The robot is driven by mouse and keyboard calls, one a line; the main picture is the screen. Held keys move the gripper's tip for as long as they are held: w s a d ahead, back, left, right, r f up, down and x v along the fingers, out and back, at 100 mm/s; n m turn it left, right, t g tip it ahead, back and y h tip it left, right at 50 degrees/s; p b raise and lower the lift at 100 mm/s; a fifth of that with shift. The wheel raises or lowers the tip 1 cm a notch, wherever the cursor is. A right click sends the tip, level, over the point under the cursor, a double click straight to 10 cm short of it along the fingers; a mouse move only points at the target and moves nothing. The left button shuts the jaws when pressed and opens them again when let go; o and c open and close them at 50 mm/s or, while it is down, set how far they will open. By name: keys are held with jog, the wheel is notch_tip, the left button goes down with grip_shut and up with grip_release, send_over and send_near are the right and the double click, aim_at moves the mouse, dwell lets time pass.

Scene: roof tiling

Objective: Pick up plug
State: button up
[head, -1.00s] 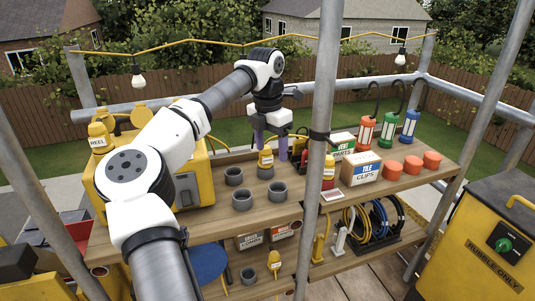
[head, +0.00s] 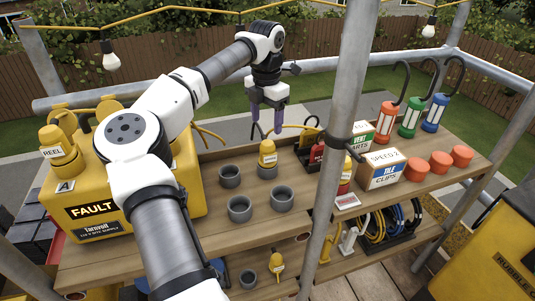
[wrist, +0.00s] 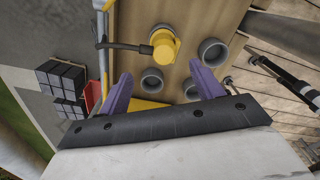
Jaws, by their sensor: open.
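The plug (head: 267,155) is yellow with a pale label and stands upright in a grey cup on the wooden workbench top. In the wrist view the plug (wrist: 164,44) shows from above, with a dark cable running left from it. My gripper (head: 267,130) is open and empty, with two purple fingers pointing down. In the head view it hangs above and behind the plug, apart from it. In the wrist view the fingertips of my gripper (wrist: 161,76) are spread, and the plug lies beyond them, not between them.
Empty grey cups (head: 239,209) stand just in front of the plug. A yellow fault box (head: 95,213) with a REEL plug on top is at left. Another yellow plug (head: 277,266) is on the lower shelf.

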aim_at(267, 142)
notch_tip(267, 142, down, 5)
jog(key=shift+r, duration=0.2)
jog(key=shift+s+d+f+p, duration=0.15)
jog(key=shift+f+p, duration=0.45)
jog(key=shift+f, duration=0.75)
jog(key=shift+s+a+f+p, duration=0.15)
jog(key=shift+f+p, duration=0.4)
jog(key=shift+f, duration=0.8)
jog(key=shift+d+r, duration=0.1)
jog(key=c, duration=1.2)
